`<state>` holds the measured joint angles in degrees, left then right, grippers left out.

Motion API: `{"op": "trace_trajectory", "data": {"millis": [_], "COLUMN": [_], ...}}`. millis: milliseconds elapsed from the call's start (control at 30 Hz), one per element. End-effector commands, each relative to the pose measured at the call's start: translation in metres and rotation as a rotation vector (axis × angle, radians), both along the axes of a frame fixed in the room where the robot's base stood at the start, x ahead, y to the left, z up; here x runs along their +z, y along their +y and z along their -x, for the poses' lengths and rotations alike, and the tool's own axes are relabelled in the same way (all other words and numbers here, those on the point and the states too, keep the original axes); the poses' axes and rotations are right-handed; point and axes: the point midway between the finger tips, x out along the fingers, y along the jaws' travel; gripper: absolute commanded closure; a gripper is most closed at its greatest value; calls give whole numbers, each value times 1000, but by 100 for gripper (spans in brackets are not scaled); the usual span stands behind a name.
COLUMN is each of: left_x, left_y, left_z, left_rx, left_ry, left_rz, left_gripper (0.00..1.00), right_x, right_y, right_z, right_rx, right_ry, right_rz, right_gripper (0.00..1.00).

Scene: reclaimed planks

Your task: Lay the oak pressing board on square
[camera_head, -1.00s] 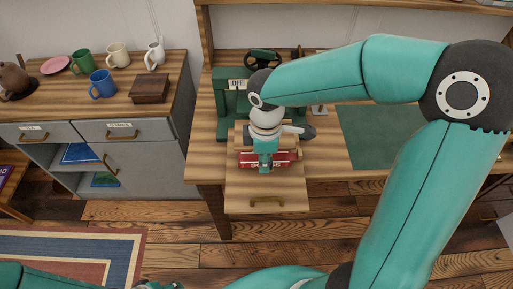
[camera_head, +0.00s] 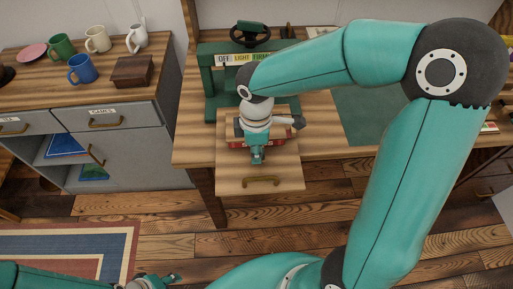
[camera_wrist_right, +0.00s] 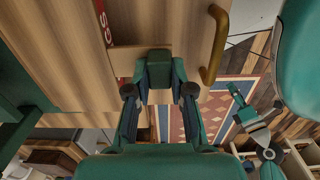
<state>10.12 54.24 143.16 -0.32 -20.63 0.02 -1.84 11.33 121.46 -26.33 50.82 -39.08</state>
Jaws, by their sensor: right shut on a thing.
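In the head view my right gripper (camera_head: 257,157) points down over a pull-out wooden shelf (camera_head: 235,184) with a brass handle. It is shut on what looks like the oak pressing board (camera_wrist_right: 55,60), which lies over a red book (camera_wrist_right: 108,28). The book's red edge shows as a strip beside the board in the wrist view, and in front of my wrist in the head view (camera_head: 237,143). My wrist hides much of the board, so I cannot tell whether it sits square. My left gripper (camera_head: 166,279) is low at the bottom left, away from the bench; its jaws are unclear.
A green press (camera_head: 215,80) with a black handwheel and a scale reading OFF, LIGHT, FIRM stands behind the shelf. A green mat (camera_head: 372,115) lies to the right. At left, a cabinet carries several mugs and a wooden box (camera_head: 132,71).

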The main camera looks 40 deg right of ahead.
Motion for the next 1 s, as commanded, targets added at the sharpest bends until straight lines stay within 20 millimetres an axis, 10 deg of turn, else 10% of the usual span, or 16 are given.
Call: {"op": "trace_trajectory", "data": {"millis": [800,833,1000], "left_x": [-3,-2,-2], "left_y": [0,0,0], "left_z": [0,0,0], "left_rx": [0,0,0], "left_ry": [0,0,0], "left_rz": [0,0,0], "left_gripper": [60,60,60], "right_x": [-4,-3,-3], "right_y": [1,1,1], "right_z": [-1,-1,-1], "right_rx": [3,3,3], "right_ry": [-1,-1,0], "right_rz": [1,0,0], "right_gripper": [100,73,49]}}
